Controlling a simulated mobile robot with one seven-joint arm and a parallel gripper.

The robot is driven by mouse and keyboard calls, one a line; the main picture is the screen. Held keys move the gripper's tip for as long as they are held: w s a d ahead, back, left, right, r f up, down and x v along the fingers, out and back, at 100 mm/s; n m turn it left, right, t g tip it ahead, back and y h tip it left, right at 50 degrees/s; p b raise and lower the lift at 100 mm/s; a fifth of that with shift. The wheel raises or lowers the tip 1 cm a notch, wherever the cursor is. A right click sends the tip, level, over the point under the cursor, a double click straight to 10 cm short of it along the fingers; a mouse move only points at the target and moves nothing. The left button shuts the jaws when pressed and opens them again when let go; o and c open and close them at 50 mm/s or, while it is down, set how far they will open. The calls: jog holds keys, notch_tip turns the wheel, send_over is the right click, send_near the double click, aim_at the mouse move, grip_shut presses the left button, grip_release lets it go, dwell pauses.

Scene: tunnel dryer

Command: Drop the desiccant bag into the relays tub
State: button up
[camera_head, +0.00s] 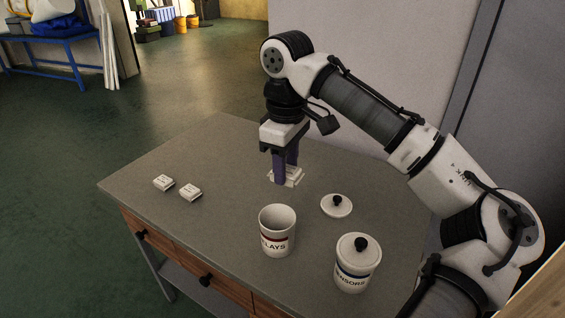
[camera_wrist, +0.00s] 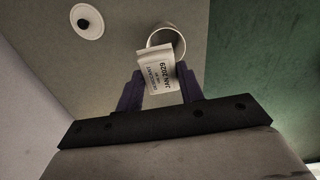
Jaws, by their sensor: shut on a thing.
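My gripper (camera_head: 286,179) is shut on a small white desiccant bag (camera_head: 293,177), behind the relays tub in the head view. In the wrist view the bag (camera_wrist: 160,72) sits between the two purple fingers (camera_wrist: 160,86), its printed label reading DESICCANT and JAN 2029. I cannot tell how high it is above the table. The relays tub (camera_head: 270,241) is a white cylinder with a red band and an open top, upright on the table. In the wrist view its rim (camera_wrist: 181,45) shows just beyond the bag, which partly hides it.
A white lid with a black knob (camera_head: 336,206) lies on the table right of the relays tub. The sensors tub (camera_head: 352,279), with a blue band, stands lidded nearby. Two small white packets (camera_head: 163,182) (camera_head: 190,192) lie at the left. A grey wall (camera_head: 400,60) stands behind the table.

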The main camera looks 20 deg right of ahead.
notch_tip(320, 180, down, 6)
jog(key=b, duration=0.5)
jog(key=shift+b, duration=0.4)
jog(key=o, duration=1.1)
jog(key=shift+c, duration=0.2)
notch_tip(320, 180, up, 14)
jog(key=shift+f+p, duration=0.1)
jog(key=shift+p, duration=0.7)
